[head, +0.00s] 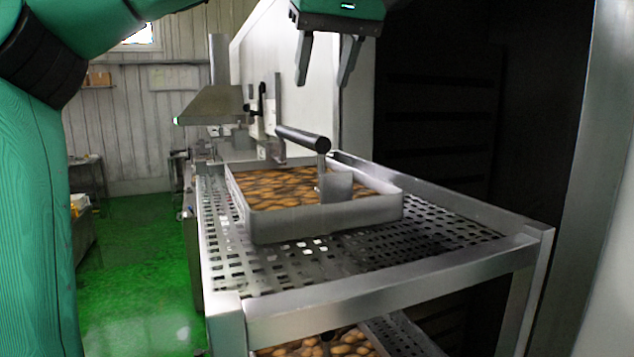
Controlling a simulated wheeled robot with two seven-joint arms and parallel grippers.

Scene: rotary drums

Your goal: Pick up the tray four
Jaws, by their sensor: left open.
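A metal tray (325,219) full of brown, rounded pieces sits on the perforated top shelf of a steel rack. A dark cylindrical handle (303,138) stands above the tray on metal uprights. My left gripper (325,80) hangs above the tray and the handle, near the top of the view. Its two fingers point down, apart and empty. A second tray of similar pieces (352,343) shows in part on a lower shelf. No number marking is readable on either tray. My right gripper is not in view.
The steel rack (400,292) has a raised frame around its top shelf. A large dark opening (440,110) lies behind it to the right. A metal hood (210,106) stands at the back left. Green floor (140,270) is clear at the left.

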